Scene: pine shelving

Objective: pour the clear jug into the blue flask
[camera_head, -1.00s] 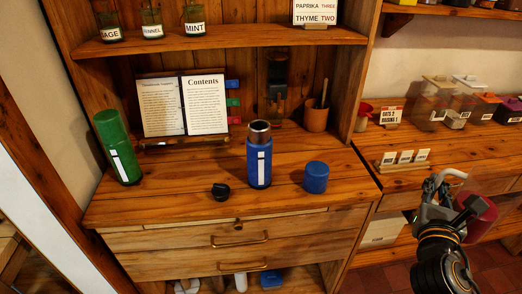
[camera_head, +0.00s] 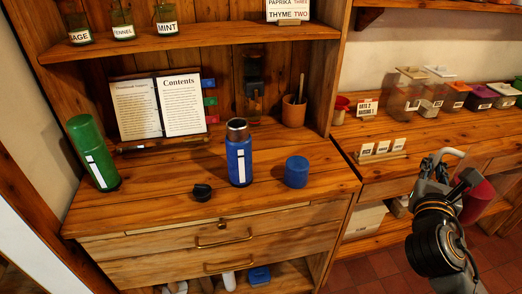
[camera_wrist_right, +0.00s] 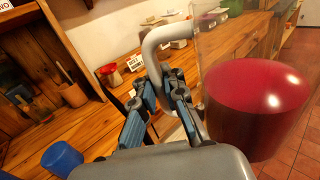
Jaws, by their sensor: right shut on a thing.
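The blue flask (camera_head: 239,160) stands upright on the wooden cabinet top, its steel mouth uncovered. A blue cup (camera_head: 297,173) stands to its right and a black stopper (camera_head: 202,192) lies to its left. My right gripper (camera_head: 445,172) is shut on the grey handle of the clear jug (camera_head: 479,204), right of the cabinet and away from the flask. In the right wrist view, the fingers (camera_wrist_right: 163,88) close around the handle, and the jug (camera_wrist_right: 257,100) has clear walls and dark red contents. My left gripper is not in view.
A green flask (camera_head: 92,152) stands at the cabinet's left. Behind are an open book (camera_head: 160,107) and a utensil pot (camera_head: 294,110). Small cards (camera_head: 382,148) and lidded boxes (camera_head: 405,101) stand on the right counter. The cabinet top's front right is clear.

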